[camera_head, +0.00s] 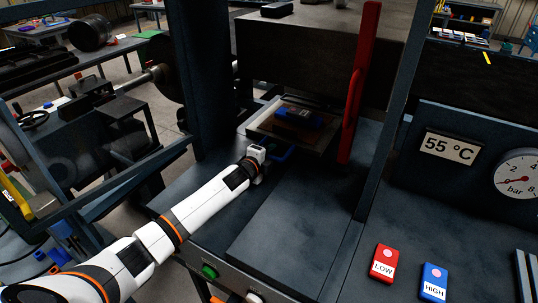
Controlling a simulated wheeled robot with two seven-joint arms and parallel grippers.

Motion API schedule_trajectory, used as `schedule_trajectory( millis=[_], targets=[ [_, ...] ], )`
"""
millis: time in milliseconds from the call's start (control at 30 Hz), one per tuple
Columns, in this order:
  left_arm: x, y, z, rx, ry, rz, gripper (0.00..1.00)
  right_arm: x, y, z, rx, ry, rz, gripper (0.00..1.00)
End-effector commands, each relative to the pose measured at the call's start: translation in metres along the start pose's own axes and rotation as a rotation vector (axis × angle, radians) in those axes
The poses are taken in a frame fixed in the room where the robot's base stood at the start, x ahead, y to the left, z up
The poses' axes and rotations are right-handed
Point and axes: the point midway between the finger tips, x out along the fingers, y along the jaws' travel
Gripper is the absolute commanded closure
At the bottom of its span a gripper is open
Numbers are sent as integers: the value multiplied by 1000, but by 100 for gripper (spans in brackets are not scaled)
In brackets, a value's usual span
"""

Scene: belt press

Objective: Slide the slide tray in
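The slide tray (262,117) is a flat, pale-rimmed plate under the dark press block, above the dark bed. A dark blue and red piece (298,117) lies on it. A blue part (284,151), which looks like a handle, shows at the tray's near side. My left gripper (262,166) is at the end of the white arm, close beside this blue part on its left. Its fingers are small and mostly hidden, so I cannot tell if they touch the blue part or are open. My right gripper is not in view.
The heavy press block (310,45) hangs over the tray. A red upright lever (355,90) stands right of it. The near bed is clear.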

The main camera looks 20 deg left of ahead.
Motion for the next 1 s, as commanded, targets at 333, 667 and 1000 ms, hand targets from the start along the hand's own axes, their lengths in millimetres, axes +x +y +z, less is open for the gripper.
schedule_trajectory(
  millis=[333,667,1000],
  targets=[
    [-1,0,0,0,-1,0,65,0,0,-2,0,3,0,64],
    [-44,-3,0,1,-2,-1,65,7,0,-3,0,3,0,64],
    [-105,-3,0,2,-1,-1,65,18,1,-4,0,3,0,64]
  ],
)
